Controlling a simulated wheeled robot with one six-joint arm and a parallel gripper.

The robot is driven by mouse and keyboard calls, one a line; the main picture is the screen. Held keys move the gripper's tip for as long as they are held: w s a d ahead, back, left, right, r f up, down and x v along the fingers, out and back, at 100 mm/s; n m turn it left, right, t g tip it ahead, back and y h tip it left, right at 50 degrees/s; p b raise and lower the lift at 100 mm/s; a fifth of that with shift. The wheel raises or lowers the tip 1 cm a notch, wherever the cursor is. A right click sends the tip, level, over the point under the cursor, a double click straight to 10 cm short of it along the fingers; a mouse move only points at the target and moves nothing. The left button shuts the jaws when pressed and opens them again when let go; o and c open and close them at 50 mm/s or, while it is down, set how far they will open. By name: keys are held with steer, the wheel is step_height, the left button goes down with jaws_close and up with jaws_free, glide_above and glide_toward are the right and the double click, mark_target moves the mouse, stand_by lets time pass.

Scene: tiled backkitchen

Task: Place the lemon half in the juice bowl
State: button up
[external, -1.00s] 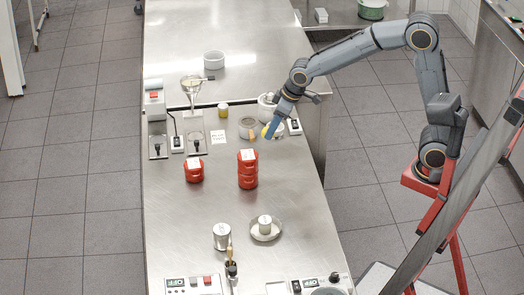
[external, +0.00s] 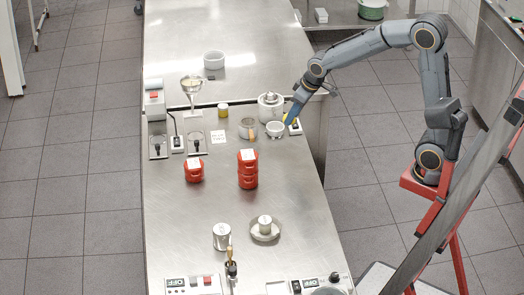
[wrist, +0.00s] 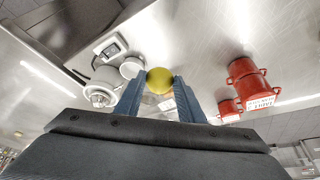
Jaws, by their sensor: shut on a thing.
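My gripper (external: 291,117) is shut on the yellow lemon half (wrist: 159,80), which sits between the two blue fingertips in the wrist view. In the external view only a bit of yellow shows at the fingertips. A small white bowl (external: 275,130), which looks like the juice bowl, stands on the steel counter just left of and nearer than my fingertips. It also shows in the wrist view (wrist: 131,66), left of the lemon half and partly hidden by a finger. The lemon half appears beside the bowl, not in it; its height above the counter is hard to tell.
A white and steel juicer (external: 270,107) stands just behind the bowl. A grey container (external: 247,128) is to its left, and a switch box (external: 294,126) to its right. Stacked red cans (external: 247,170) stand nearer.

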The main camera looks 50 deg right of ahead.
steer(key=a+f, duration=0.2)
steer(key=a, duration=0.1)
steer(key=n+p, duration=0.1)
steer(key=p, duration=0.1)
glide_toward(275, 130)
steer(key=a, duration=0.2)
steer(key=s+a, duration=0.1)
steer(key=a, duration=0.1)
steer(key=shift+f, duration=0.2)
steer(key=shift+w+d+f, duration=1.1)
steer(key=shift+d+f, duration=0.05)
